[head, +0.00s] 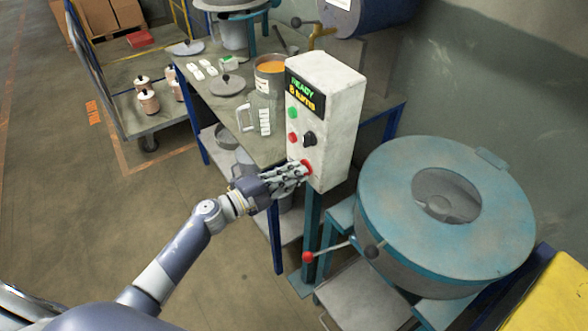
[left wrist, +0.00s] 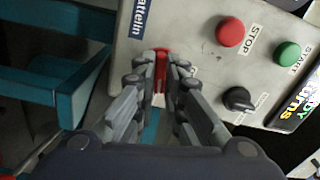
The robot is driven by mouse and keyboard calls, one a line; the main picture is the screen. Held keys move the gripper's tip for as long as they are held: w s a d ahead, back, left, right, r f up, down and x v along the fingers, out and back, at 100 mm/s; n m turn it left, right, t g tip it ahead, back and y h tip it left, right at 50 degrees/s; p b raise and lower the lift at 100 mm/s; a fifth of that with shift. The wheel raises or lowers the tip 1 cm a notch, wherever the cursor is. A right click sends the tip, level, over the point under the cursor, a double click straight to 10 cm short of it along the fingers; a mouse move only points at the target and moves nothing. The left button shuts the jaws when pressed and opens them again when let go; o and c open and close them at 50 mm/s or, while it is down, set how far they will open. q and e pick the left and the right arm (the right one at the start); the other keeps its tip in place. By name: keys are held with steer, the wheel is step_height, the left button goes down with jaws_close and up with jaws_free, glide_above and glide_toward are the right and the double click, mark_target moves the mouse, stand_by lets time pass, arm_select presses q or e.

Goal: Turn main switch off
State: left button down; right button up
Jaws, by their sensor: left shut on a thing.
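A white control box (head: 332,130) stands on a teal post, with a lit display (head: 303,92) reading "READY" and "8 turns". Low on its face is a red main switch (head: 307,167). My left gripper (head: 300,172) is at that switch. In the left wrist view my left gripper (left wrist: 161,72) has its fingers shut on the red switch (left wrist: 162,56), which is partly hidden between them. A red STOP button (left wrist: 230,32), a green START button (left wrist: 288,54) and a black knob (left wrist: 238,99) sit beside it. My right gripper is not in view.
A round teal machine (head: 440,215) with a lever ending in a red knob (head: 308,257) stands right of the box. A workbench (head: 225,105) with an orange-filled pot (head: 270,72) is behind. A cart (head: 160,118) stands further left. The floor at left is clear.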

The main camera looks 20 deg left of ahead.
arm_select(q)
steer(key=shift+f+n+p, duration=0.1)
steer(key=shift+n+p, duration=3.5)
steer(key=shift+n, duration=4.1)
steer(key=c, duration=1.7)
jaws_free()
